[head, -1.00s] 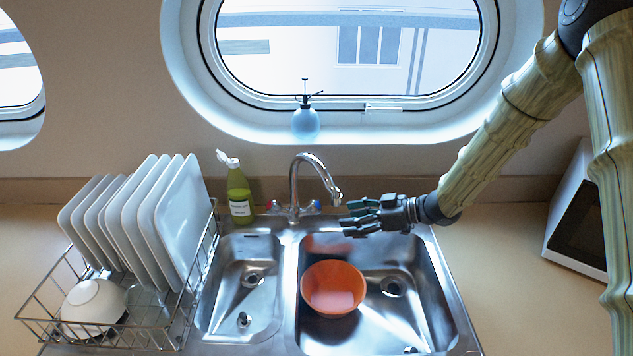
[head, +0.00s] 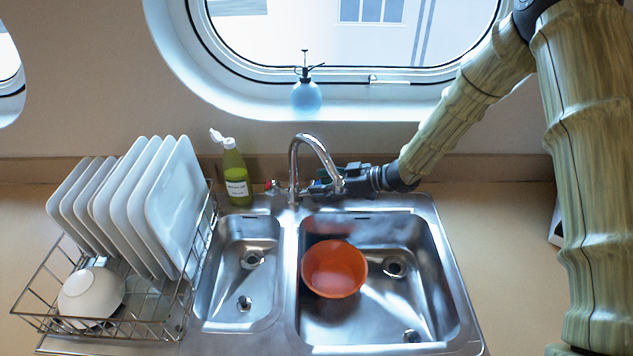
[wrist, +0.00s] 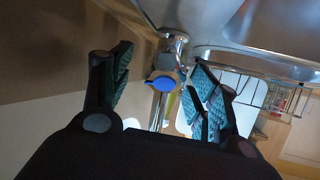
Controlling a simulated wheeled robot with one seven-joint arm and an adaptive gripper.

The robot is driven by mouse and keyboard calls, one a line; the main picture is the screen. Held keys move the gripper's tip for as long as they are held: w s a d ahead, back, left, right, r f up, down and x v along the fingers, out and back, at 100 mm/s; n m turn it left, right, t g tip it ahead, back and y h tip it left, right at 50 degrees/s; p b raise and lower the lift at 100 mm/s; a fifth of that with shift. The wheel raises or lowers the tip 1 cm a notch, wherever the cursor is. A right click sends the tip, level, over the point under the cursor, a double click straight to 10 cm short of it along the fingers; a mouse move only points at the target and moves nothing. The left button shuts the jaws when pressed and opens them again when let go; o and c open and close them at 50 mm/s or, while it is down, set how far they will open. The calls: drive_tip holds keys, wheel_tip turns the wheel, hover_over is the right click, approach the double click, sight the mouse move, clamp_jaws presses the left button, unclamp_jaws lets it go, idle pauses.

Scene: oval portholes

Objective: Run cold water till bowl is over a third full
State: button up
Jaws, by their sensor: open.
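The orange bowl (head: 334,270) sits upright in the right basin, below the spout in the head view. I cannot tell its water level. The chrome tap (head: 312,142) arches over the sink, and no stream shows from it. Its red-marked handle (head: 271,186) is on the left. The blue-marked handle (wrist: 162,84) shows in the wrist view between my gripper's spread fingers, with no clear contact; in the head view it is hidden. My gripper (head: 330,181) is open at the tap's right side, partly behind the spout. Its fingers also show in the wrist view (wrist: 163,88).
The steel sink has a smaller left basin (head: 232,305). A green soap bottle (head: 236,180) stands behind it. A dish rack (head: 150,325) with plates (head: 165,210) and a white bowl (head: 92,292) is at left. A blue spray bottle (head: 306,97) stands at the window. The right counter (head: 500,240) is largely clear.

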drive_tip(key=shift+w+a, duration=0.25)
drive_tip(key=shift+a, duration=0.2)
drive_tip(key=shift+s+a, duration=0.15)
drive_tip(key=shift+a, duration=0.05)
drive_tip(key=shift+s+a+r, duration=0.2)
drive_tip(key=shift+s, duration=0.2)
drive_tip(key=shift+w+f, duration=0.4)
drive_tip(key=shift+w, duration=0.05)
drive_tip(key=shift+c, duration=0.3)
drive_tip(key=shift+s+r, duration=0.2)
drive_tip(key=c, duration=0.9)
drive_tip(key=shift+f+n+b, duration=0.2)
drive_tip(key=shift+n+b, duration=0.2)
drive_tip(key=shift+n, duration=0.4)
drive_tip(key=shift+c, duration=0.2)
drive_tip(key=shift+r+n+g, duration=0.15)
drive_tip(key=shift+n+g, duration=0.35)
drive_tip(key=shift+n, duration=0.2)
